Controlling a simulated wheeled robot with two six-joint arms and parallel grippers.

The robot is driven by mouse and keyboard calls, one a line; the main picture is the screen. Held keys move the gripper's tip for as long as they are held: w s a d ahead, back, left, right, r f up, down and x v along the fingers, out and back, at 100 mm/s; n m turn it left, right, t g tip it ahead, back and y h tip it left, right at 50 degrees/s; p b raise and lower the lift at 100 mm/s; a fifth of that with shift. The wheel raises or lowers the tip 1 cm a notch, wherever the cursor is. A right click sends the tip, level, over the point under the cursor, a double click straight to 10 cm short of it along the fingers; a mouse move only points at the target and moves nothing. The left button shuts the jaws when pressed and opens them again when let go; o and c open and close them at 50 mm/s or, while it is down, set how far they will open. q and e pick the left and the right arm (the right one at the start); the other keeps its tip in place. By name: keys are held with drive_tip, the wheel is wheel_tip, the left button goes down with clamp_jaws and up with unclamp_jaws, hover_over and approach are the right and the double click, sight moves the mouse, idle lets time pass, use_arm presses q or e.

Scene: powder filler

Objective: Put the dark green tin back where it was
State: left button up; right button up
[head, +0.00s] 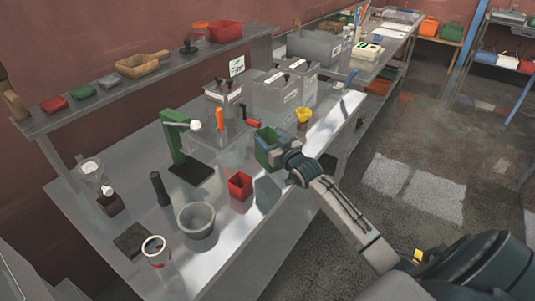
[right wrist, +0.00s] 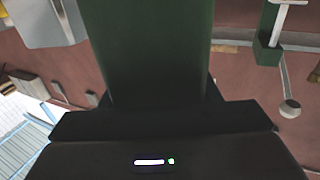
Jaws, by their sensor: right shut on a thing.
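The dark green tin (head: 263,154) is at the right part of the metal bench, near its front edge, in the head view. My right gripper (head: 283,157) is shut on it from the front right. In the right wrist view the tin (right wrist: 150,50) fills the upper middle, between the dark fingers of the gripper (right wrist: 155,105). I cannot tell whether the tin touches the bench top or is held just above it. My left gripper is not in view.
A red square container (head: 240,186) and a grey bucket (head: 196,220) stand left of the tin. A green stand (head: 175,140) is further left. The bench's front strip (head: 262,222) is clear.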

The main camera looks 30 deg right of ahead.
drive_tip(key=shift+f, duration=0.95)
drive_tip(key=shift+w+f, duration=0.15)
drive_tip(key=shift+f, duration=0.6)
wheel_tip(320, 180, down, 2)
drive_tip(key=shift+f+b, duration=0.2)
drive_tip(key=shift+b, duration=0.55)
drive_tip(key=shift+r, duration=0.1)
drive_tip(key=o, duration=1.3)
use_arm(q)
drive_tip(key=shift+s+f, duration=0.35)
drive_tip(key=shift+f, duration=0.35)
use_arm(e)
drive_tip(key=shift+o, duration=0.2)
